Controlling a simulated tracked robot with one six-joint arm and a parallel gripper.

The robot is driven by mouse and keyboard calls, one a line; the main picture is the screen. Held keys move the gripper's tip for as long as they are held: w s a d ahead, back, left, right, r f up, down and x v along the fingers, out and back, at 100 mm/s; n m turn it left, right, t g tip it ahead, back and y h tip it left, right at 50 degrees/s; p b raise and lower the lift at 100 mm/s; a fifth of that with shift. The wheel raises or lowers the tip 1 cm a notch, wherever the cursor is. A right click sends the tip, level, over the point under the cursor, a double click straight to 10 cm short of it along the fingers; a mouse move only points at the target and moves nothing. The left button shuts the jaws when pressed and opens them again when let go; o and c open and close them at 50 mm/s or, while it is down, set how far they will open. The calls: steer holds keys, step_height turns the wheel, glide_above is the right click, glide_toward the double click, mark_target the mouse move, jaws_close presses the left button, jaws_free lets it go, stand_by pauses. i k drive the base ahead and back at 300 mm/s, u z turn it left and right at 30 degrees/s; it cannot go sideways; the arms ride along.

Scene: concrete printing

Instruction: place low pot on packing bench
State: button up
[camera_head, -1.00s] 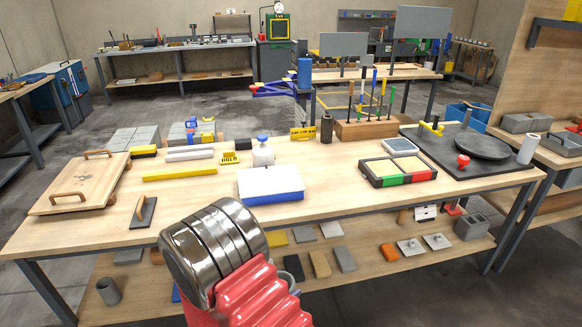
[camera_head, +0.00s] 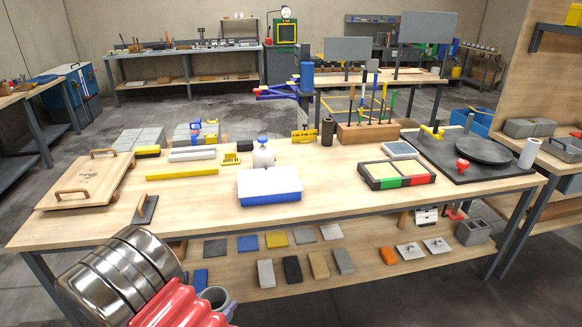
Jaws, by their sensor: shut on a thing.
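My arm shows at the lower left as a polished, ribbed metal end (camera_head: 120,275) with a red ribbed sleeve (camera_head: 180,305). My gripper's fingers cannot be made out. A small grey round-mouthed piece (camera_head: 217,298) shows beside the red sleeve, in front of the lower shelf. It may be the low pot, but most of it is hidden and I cannot tell what holds it. A long wooden bench (camera_head: 330,190) fills the middle of the view. Nothing marks which bench is the packing bench.
On the bench stand a white-and-blue box (camera_head: 269,186), a wooden board with handles (camera_head: 85,182), a tray of coloured compartments (camera_head: 397,174) and a black plate with a round disc (camera_head: 480,150). Tiles and blocks (camera_head: 319,265) lie on the lower shelf. The bench's front middle is clear.

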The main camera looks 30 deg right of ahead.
mark_target(202, 206)
steer(key=z, duration=0.25)
steer(key=i, duration=0.2)
steer(key=u, duration=1.05)
steer(key=k, duration=0.7)
steer(key=u, duration=0.1)
steer(key=i, duration=0.45)
steer(key=u, duration=0.5)
steer(key=i, duration=1.3)
steer(key=z, duration=0.6)
